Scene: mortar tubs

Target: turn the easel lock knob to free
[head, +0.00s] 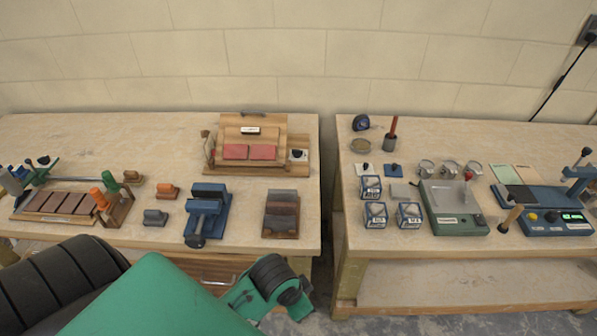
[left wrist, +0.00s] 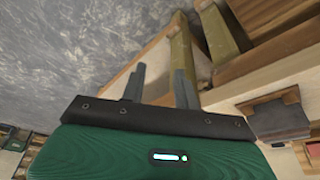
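The wooden easel (head: 250,142) stands at the back right of the left bench. It carries two red blocks (head: 250,152) and a white label with a dark strip. A dark knob (head: 297,154) sits by a pale plate at the easel's right side; I take it as the lock knob, and its setting is too small to read. In the left wrist view, my left gripper (left wrist: 158,86) has its two grey fingers apart with nothing between them. It is over the bench edge and floor, away from the easel. My right gripper is not in view.
On the left bench (head: 70,137) stand a blue vise (head: 207,212), a brown-and-grey block holder (head: 281,213) and a rack of brown blocks (head: 70,203). The right bench (head: 440,130) holds several jars, gauges and devices. A gap separates the benches. My green arm crosses the foreground.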

